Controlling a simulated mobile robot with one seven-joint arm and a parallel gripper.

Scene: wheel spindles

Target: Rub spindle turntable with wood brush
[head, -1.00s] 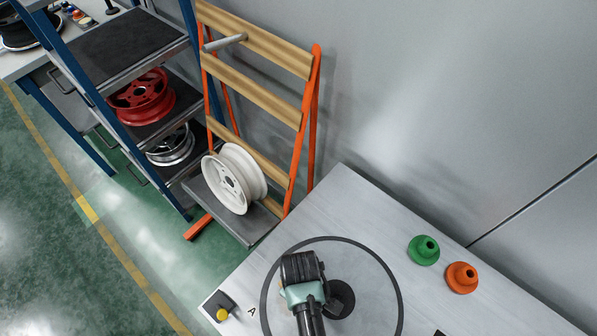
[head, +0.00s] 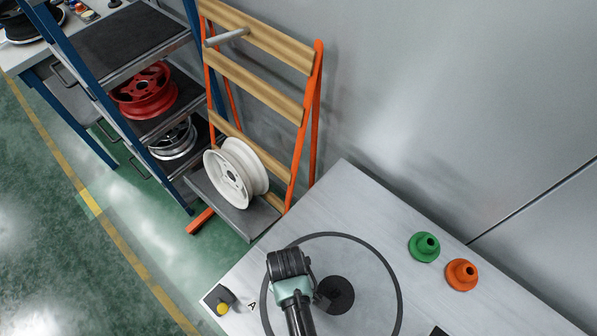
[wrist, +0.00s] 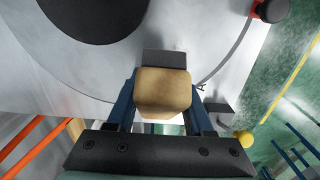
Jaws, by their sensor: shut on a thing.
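The spindle turntable shows as a dark round disc (head: 337,294) inside a thin dark ring on the grey bench top. It also shows, cut off, at the top left of the wrist view (wrist: 95,12). My gripper (wrist: 160,108) is shut on the wood brush, a tan block (wrist: 163,92) with a dark grey part beyond it, held between the blue fingers. The brush appears beside the disc, apart from it in the wrist view; I cannot tell its height. In the head view my wrist overlaps the disc's left side and hides fingers and brush.
The bench (head: 345,190) carries a green cone (head: 424,247), an orange cone (head: 461,274) and a box with a yellow knob (head: 223,308) at its left corner. A rack with a white wheel (head: 231,178) stands behind, beside shelves holding a red wheel (head: 145,92).

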